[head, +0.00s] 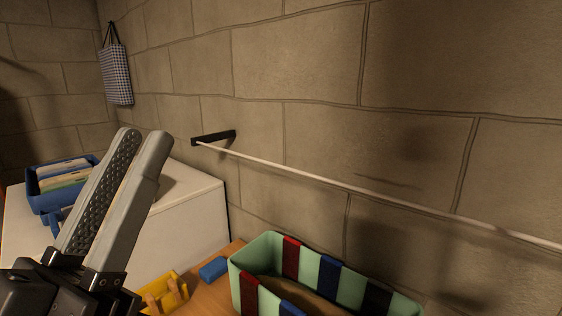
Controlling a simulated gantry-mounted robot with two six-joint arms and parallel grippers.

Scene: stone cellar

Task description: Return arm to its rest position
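My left gripper (143,137) rises from the lower left corner and points up and to the right. Its two long grey fingers stand apart, with the dark ridged pad of one showing. Nothing is visible between the fingers. It is in front of the white box-shaped unit (193,228) and hides part of it. My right gripper and its arm are not in this view.
A blue bin with folded cloths (36,189) sits on the white unit. A green basket with red and blue stripes (262,247), a yellow object (172,291) and a blue block (213,269) are on the wooden surface (207,294). A pale rod (370,192) runs along the stone wall. A checked bag (117,76) hangs at upper left.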

